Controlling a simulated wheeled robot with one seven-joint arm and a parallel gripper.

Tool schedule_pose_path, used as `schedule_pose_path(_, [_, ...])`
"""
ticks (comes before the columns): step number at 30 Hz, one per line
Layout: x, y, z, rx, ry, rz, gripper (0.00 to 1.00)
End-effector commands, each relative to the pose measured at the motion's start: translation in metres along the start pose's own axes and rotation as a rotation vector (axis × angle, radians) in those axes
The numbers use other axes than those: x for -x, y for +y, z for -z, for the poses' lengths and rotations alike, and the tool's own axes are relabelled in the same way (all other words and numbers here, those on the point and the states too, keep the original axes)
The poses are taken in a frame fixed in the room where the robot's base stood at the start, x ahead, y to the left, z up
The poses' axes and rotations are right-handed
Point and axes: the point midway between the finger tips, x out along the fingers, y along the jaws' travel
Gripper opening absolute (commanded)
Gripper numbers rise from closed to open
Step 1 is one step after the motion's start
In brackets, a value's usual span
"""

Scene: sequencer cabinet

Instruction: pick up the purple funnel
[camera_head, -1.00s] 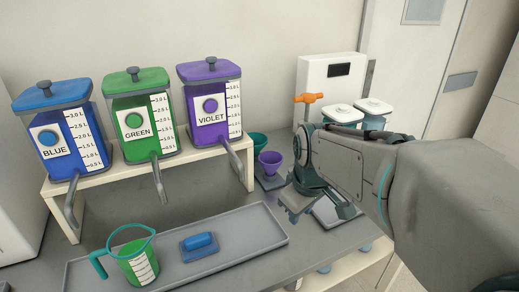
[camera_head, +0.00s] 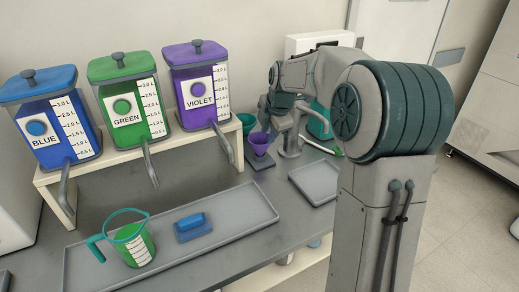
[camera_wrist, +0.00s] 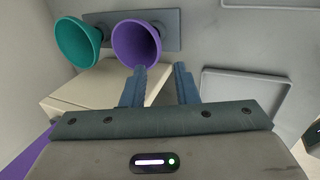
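The purple funnel (camera_head: 258,140) stands on a grey base at the right end of the dispenser shelf. In the wrist view the purple funnel (camera_wrist: 136,45) shows its wide mouth, just ahead of the left finger. My gripper (camera_wrist: 161,69) is open and empty, with both fingers apart. The left fingertip overlaps the lower rim of the funnel in the picture; I cannot tell whether it touches. The funnel lies left of the middle of the finger gap. In the head view my gripper is close to the funnel, but its fingers are hard to make out.
A teal funnel (camera_wrist: 77,43) stands close beside the purple one. The shelf (camera_head: 120,156) holds the blue, green and violet dispensers. A long grey tray (camera_head: 245,205) bears a green measuring jug (camera_head: 133,245) and a blue sponge-like block (camera_head: 193,227). An empty grey tray (camera_head: 315,180) lies right of the funnels.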

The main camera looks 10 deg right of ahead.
Motion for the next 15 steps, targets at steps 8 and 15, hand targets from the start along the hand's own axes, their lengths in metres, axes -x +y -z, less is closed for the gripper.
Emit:
schedule_pose_path(8, [-0.047, -0.001, 0.000, -0.002, 0.000, 0.003, 0.27])
schedule_pose_path(15, [-0.063, 0.001, -0.002, -0.002, 0.000, 0.003, 0.27])
